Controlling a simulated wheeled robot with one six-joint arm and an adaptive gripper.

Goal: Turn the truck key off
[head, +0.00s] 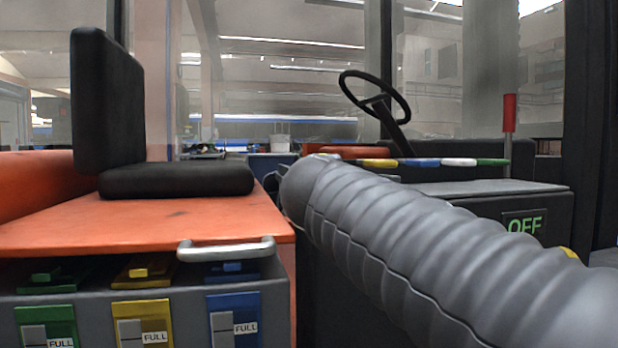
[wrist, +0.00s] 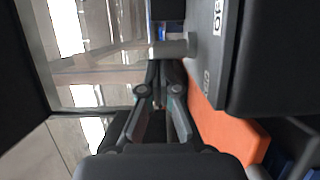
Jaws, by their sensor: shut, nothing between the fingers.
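My gripper (wrist: 161,88) is shut and empty in the wrist view, its two fingers meeting near the middle. Just beyond the fingertips a short grey cylinder (wrist: 172,47) sticks out from a grey panel (wrist: 203,55); I cannot tell whether it is the key. In the head view my grey ribbed arm runs across the right half, and only a dark bit of my gripper (head: 271,182) shows past its far end. A dark console with a green OFF sign (head: 524,225) stands behind the arm. I cannot make out the key in the head view.
A steering wheel (head: 375,97) and a red-topped lever (head: 509,115) rise beyond the arm. A black seat (head: 176,180) sits on the orange body (head: 130,222) at left. Below is a grey box (head: 90,303) with coloured FULL labels and a metal handle (head: 226,250).

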